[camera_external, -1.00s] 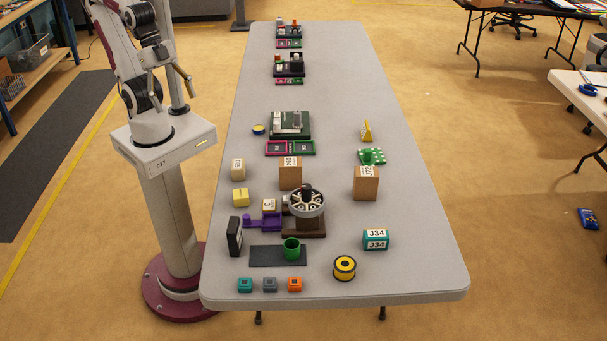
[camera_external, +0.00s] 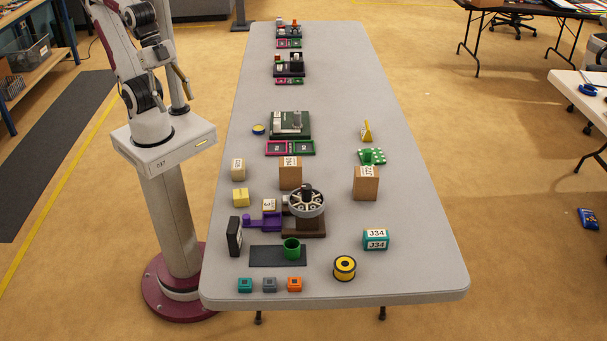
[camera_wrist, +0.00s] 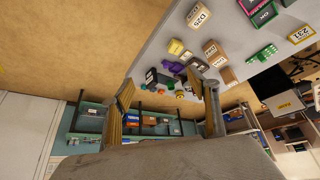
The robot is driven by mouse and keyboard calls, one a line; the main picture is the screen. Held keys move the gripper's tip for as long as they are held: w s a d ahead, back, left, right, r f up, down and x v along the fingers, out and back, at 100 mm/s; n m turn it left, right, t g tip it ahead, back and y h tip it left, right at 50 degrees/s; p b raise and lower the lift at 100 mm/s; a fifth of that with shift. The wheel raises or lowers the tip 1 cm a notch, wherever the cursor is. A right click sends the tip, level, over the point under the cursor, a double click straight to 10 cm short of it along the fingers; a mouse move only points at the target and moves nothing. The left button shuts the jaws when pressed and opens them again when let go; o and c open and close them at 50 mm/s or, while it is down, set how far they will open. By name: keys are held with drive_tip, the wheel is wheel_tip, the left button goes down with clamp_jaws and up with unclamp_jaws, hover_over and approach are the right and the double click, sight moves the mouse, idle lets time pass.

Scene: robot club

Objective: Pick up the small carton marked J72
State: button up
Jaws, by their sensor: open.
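Two brown cartons with white labels stand upright on the grey table: a left carton (camera_external: 290,177) and a right carton (camera_external: 366,188). The right carton's label is turned sideways and may read J72, but it is too small to be sure. Both also show in the wrist view, the left carton (camera_wrist: 214,56) above the right carton (camera_wrist: 229,77). My gripper (camera_wrist: 163,79) is open and empty, its fingers spread in the wrist view. It is raised beside the table's left side, well away from both cartons.
The table's right side (camera_external: 415,215) is clear.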

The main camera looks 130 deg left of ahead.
drive_tip(key=w+a+r+n+t, duration=0.1)
drive_tip(key=w, duration=0.8)
drive_tip(key=w+a+r+t, duration=0.1)
drive_tip(key=w+r, duration=0.1)
drive_tip(key=w, duration=0.6)
drive_tip(key=w+a+f+n+t+y, duration=0.15)
drive_tip(key=w+a, duration=0.25)
drive_tip(key=w, duration=0.4)
drive_tip(key=w+a+f+n+t, duration=0.15)
drive_tip(key=w+a, duration=0.25)
drive_tip(key=w, duration=0.5)
drive_tip(key=n+y, duration=0.3)
drive_tip(key=y, duration=0.2)
hover_over(366, 172)
drive_tip(key=d, duration=0.8)
wheel_tip(366, 172, down, 13)
drive_tip(key=a+f, duration=0.2)
drive_tip(key=a+f+y, duration=0.1)
drive_tip(key=a+f, duration=0.1)
drive_tip(key=a+f+n+y, duration=0.1)
drive_tip(key=a+f, duration=0.1)
drive_tip(key=a, duration=0.1)
drive_tip(key=shift+s, duration=0.3)
drive_tip(key=shift+a+f+y, duration=0.25)
drive_tip(key=shift+a+f, duration=0.1)
drive_tip(key=shift+a, duration=0.05)
drive_tip(key=shift+f, duration=0.15)
drive_tip(key=shift+f, duration=1.6)
